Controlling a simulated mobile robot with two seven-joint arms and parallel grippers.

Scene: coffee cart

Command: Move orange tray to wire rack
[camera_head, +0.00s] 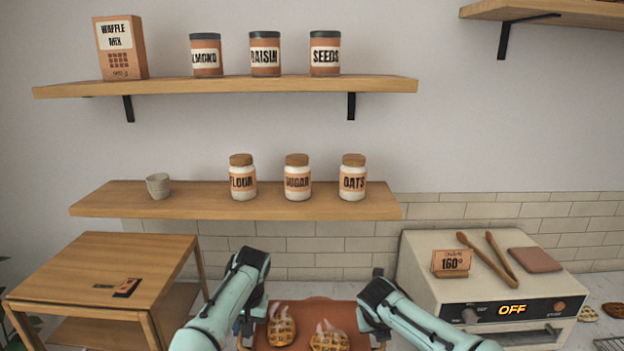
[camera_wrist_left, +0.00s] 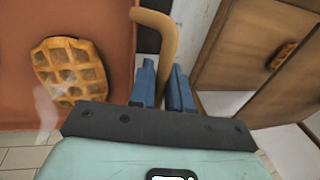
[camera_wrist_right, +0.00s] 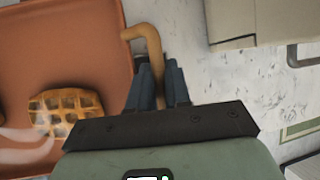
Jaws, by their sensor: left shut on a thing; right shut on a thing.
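The orange tray (camera_head: 340,309) is at the bottom centre of the head view, with two steaming waffles (camera_head: 281,332) (camera_head: 328,340) on it. Its near part is cut off by the picture edge. My left gripper (camera_head: 250,322) is shut on the tray's left handle (camera_wrist_left: 160,30), a tan curved bar. My right gripper (camera_head: 376,325) is shut on the right handle (camera_wrist_right: 146,36). The tray surface also shows in the left wrist view (camera_wrist_left: 80,20) and in the right wrist view (camera_wrist_right: 60,50). A corner of what looks like a wire rack (camera_head: 606,344) shows at the lower right.
A white oven (camera_head: 420,270) reading OFF stands right of the tray, with tongs (camera_head: 490,262) on top. Loose waffles (camera_head: 612,310) lie on the counter at far right. A wooden cart (camera_head: 90,262) stands left. Shelves (camera_head: 230,205) with jars are behind.

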